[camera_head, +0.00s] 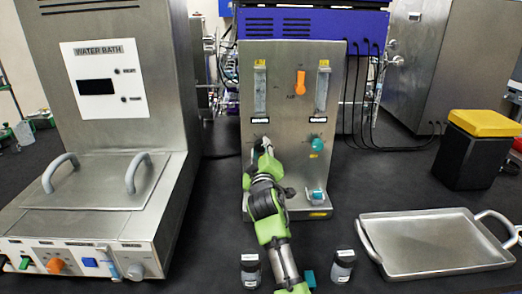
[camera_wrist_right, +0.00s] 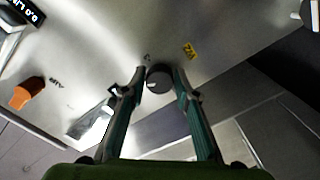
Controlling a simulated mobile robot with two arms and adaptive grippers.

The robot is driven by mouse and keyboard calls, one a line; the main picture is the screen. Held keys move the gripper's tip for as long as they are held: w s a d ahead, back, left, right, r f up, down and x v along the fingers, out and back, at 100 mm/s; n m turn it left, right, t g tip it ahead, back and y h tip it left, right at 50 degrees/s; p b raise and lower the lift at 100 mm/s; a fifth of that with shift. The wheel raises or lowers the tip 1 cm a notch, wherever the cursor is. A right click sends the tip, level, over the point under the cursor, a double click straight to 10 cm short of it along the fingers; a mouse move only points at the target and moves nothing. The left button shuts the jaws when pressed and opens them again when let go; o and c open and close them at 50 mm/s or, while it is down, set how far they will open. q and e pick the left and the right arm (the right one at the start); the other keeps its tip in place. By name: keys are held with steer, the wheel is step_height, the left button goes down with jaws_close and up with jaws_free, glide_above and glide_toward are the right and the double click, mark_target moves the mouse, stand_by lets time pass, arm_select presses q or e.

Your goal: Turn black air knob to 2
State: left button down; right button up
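The black air knob (camera_wrist_right: 159,76) shows in the right wrist view as a round dark knob on the steel panel, near a small yellow label (camera_wrist_right: 190,50). My right gripper (camera_wrist_right: 160,74) has its two fingers apart, one on each side of the knob, with the tips close to its sides. I cannot tell whether they touch it. In the head view my right gripper (camera_head: 262,148) is at the left side of the flowmeter panel (camera_head: 285,110) and mostly hides the knob. The dial reading is not legible. My left gripper is not in view.
The panel also carries an orange knob (camera_head: 300,83), an upper teal knob (camera_head: 317,144) and a lower teal knob (camera_head: 318,194). A water bath (camera_head: 110,120) stands at left. A metal tray (camera_head: 430,245) lies at right. Two small jars (camera_head: 250,272) (camera_head: 343,266) stand in front.

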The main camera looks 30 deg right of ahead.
steer(key=shift+o, duration=0.8)
steer(key=shift+s, duration=0.1)
steer(key=v, duration=1.2)
steer(key=shift+f, duration=0.1)
